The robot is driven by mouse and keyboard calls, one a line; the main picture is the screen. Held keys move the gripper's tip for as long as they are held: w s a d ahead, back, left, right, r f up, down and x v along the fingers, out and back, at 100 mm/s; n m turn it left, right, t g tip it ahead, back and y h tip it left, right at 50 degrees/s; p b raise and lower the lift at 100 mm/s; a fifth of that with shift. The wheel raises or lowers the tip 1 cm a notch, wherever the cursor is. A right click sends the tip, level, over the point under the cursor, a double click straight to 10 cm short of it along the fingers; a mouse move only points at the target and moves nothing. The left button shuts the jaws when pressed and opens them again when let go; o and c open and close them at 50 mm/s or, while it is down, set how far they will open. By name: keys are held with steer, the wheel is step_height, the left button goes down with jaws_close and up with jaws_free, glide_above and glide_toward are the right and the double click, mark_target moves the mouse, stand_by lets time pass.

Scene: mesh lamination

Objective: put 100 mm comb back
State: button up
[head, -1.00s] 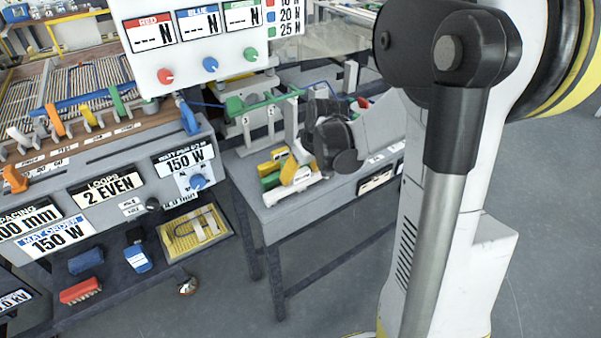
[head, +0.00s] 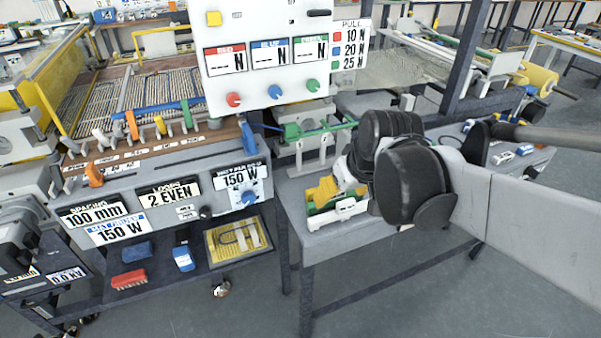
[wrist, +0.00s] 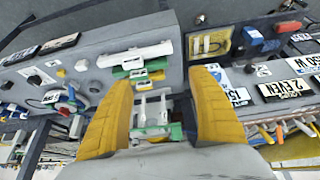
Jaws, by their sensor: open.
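A small stack of combs lies on the grey side table. A white comb (head: 340,212) is at its front, with a yellow comb (head: 323,190) and green parts behind it. In the wrist view, the long white comb (wrist: 135,54) lies beyond my fingertips, with green and yellow pieces (wrist: 138,73) next to it. I cannot read which is the 100 mm comb. My gripper (wrist: 168,82) is open, its two yellow fingers apart and no comb held between them.
The side table (head: 325,243) has bare surface in front of the stack. A green and white clamp fixture (head: 318,140) stands behind it. The main bench carries a wire mesh (head: 150,95) and a labelled control panel. A yellow tray (head: 238,240), a red brush (head: 129,279) and blue items sit on its lower shelf.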

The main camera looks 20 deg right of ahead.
steer(key=s+a+t, duration=0.1)
steer(key=s+a, duration=0.6)
steer(key=s, duration=0.1)
steer(key=shift+r+t, duration=0.3)
steer(key=shift+r, duration=0.15)
steer(key=shift+a, duration=0.1)
stand_by(0.5)
